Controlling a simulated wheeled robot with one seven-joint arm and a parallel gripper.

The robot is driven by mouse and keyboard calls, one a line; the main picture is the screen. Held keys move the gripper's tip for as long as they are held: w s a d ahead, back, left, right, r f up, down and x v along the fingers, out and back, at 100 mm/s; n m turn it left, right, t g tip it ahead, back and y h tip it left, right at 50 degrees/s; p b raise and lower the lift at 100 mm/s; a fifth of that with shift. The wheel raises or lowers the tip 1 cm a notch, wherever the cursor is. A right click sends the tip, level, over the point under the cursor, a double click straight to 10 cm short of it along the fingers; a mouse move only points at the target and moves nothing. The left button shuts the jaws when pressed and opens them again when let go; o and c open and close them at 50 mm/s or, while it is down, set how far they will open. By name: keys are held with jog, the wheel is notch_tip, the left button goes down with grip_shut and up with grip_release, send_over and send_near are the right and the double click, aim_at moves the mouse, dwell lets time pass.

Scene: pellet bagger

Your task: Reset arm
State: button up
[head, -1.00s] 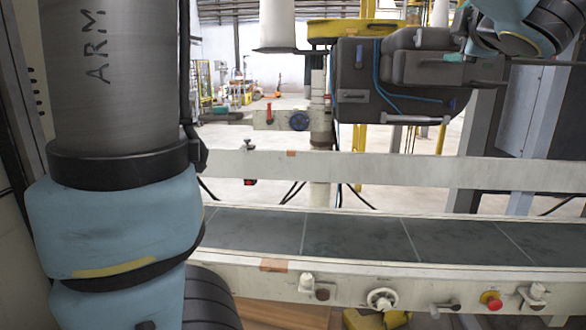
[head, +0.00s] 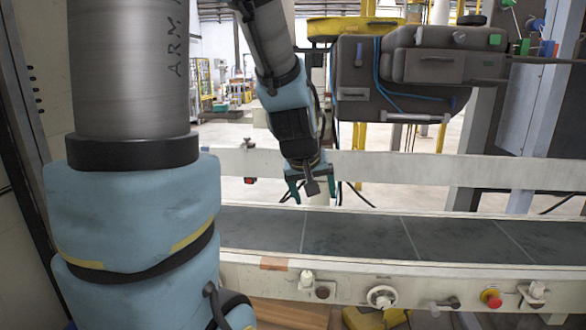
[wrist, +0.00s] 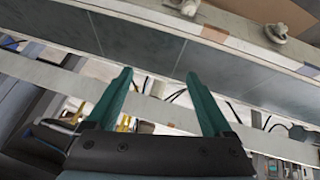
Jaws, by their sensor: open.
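My gripper (head: 311,188) hangs from my arm in the middle of the head view, its fingers pointing down, in front of the white rail and above the far side of the conveyor. In the wrist view, its two green fingers (wrist: 158,95) stand apart with nothing between them. The grey conveyor belt (head: 360,232) runs across the head view and also shows in the wrist view (wrist: 130,48). My gripper touches nothing that I can see.
A white rail (head: 400,166) runs behind the belt. A dark machine head (head: 410,70) with blue hoses stands right of my arm. The conveyor's front panel carries a red button (head: 491,298), a handwheel (head: 381,297) and several fittings. The belt is bare.

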jog(key=s+a+f+m+g+y, duration=0.15)
jog(key=s+a+f+g, duration=0.35)
jog(key=s+a, duration=0.5)
notch_tip(320, 180, up, 21)
jog(key=a+p, duration=0.1)
jog(key=p, duration=2.1)
jog(key=shift+w+a+t+y, duration=0.2)
jog(key=shift+w+t+y, duration=0.15)
jog(key=shift+y, duration=0.1)
